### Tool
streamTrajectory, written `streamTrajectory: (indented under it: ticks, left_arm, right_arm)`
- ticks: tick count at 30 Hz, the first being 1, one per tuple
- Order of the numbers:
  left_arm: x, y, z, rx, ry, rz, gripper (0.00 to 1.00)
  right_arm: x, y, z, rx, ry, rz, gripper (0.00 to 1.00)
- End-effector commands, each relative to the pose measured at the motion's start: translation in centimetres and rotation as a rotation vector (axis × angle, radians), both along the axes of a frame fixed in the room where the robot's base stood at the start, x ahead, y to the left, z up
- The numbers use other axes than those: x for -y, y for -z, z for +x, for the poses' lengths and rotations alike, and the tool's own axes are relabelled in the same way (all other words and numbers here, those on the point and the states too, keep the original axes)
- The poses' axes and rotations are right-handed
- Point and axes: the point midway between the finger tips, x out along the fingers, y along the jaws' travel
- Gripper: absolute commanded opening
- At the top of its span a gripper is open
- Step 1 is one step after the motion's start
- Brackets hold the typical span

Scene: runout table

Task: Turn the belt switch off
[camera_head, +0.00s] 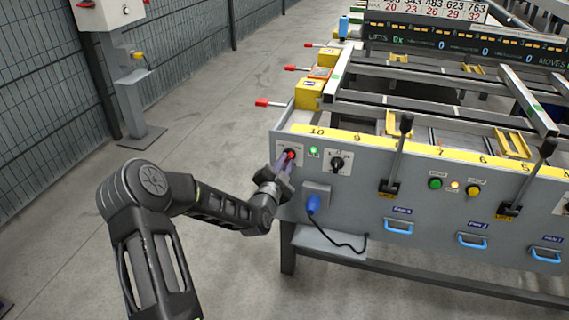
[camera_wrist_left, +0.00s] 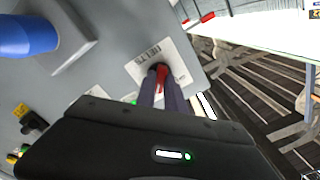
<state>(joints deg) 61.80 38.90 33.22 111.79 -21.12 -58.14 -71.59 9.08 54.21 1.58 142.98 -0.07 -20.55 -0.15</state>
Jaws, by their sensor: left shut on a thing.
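The belt switch (camera_head: 291,154) is a red knob on a pale plate at the left end of the grey panel. In the left wrist view the plate is marked "BELTS" and the red switch (camera_wrist_left: 162,78) shows between my fingers. My left gripper (camera_head: 284,165) reaches the plate from the front and is shut on the red switch. The fingers hide part of the knob, so its exact setting is hard to read. A green lamp (camera_head: 313,150) glows just right of the plate. My right gripper is not in view.
A black rotary switch (camera_head: 337,163) sits to the right on the panel. A blue plug (camera_head: 313,204) with a black cable is below. Black levers (camera_head: 397,150) stick out farther right. Red-tipped handles (camera_head: 262,102) project from the table's left side.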

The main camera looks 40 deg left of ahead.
Motion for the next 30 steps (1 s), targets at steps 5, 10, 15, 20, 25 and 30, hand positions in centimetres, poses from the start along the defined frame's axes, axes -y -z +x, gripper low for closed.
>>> streamTrajectory:
  ticks: [5, 10, 15, 20, 25, 30]
  left_arm:
    - [0.0, 0.0, 0.0, -0.001, 0.001, 0.0, 0.0]
    - [0.0, 0.0, 0.0, -0.001, 0.001, 0.0, 0.0]
    - [0.0, 0.1, 0.0, 0.001, 0.001, -0.005, 0.0]
    - [0.1, 0.2, 0.0, 0.011, 0.002, -0.029, 0.0]
    - [0.1, 0.3, 0.0, 0.033, 0.002, -0.088, 0.0]
    - [0.1, 0.4, 0.0, 0.069, 0.002, -0.19, 0.0]
  right_arm:
    - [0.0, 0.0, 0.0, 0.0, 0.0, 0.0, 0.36]
    - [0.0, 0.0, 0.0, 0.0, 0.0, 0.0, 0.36]
    - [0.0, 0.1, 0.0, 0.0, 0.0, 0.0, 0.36]
    - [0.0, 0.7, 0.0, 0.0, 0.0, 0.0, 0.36]
    - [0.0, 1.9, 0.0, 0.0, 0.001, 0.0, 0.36]
    - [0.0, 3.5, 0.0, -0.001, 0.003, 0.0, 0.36]
